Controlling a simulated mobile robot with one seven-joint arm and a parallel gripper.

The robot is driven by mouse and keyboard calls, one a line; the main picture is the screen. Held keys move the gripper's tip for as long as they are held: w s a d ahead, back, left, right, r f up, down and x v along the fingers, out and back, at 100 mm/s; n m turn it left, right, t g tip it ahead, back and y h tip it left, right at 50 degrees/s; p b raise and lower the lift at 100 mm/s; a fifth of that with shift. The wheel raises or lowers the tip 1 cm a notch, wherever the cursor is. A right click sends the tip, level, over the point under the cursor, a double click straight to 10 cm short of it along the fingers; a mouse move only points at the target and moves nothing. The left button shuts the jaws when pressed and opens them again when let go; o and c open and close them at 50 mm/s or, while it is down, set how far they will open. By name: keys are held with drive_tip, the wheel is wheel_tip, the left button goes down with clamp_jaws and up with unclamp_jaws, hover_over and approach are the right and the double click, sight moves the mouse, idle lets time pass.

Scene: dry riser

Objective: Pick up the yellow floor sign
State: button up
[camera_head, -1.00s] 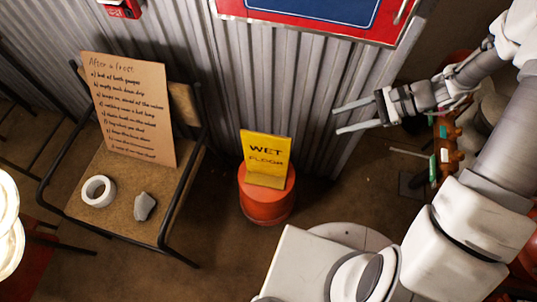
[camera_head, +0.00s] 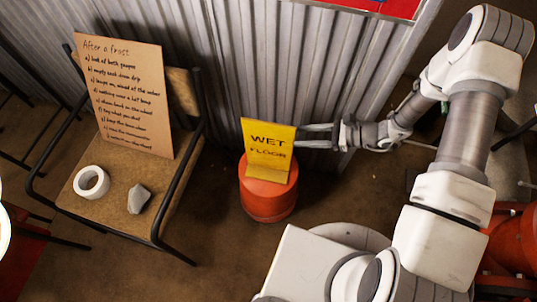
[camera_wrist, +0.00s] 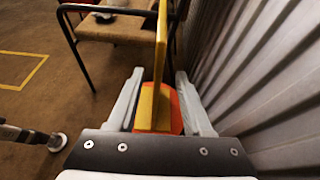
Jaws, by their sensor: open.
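The yellow floor sign (camera_head: 268,148), marked "WET FLOOR", stands upright on top of an orange drum (camera_head: 267,198) in front of the corrugated wall. My gripper (camera_head: 303,135) is at the sign's right edge in the head view, its fingers pointing left and their tips partly hidden behind the sign. In the wrist view my gripper (camera_wrist: 157,95) is open, with one finger on each side of the sign (camera_wrist: 160,60), which shows edge-on between them. I see a gap on both sides. The orange drum (camera_wrist: 177,112) shows below.
A chair (camera_head: 108,205) at the left holds a handwritten cardboard notice (camera_head: 125,95), a white tape roll (camera_head: 91,182) and a grey stone (camera_head: 138,198). The corrugated wall (camera_wrist: 245,60) runs close beside my gripper. Brown floor is open between chair and drum.

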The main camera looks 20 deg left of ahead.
drive_tip(key=b, duration=0.3)
hover_over(269, 149)
drive_tip(key=d, duration=0.2)
wheel_tip(269, 149, down, 3)
drive_tip(key=shift+w+a+f+p, duration=0.1)
drive_tip(key=shift+w+f+p, duration=0.15)
drive_tip(key=shift+w, duration=0.2)
clamp_jaws()
drive_tip(key=shift+r, duration=0.1)
idle(0.6)
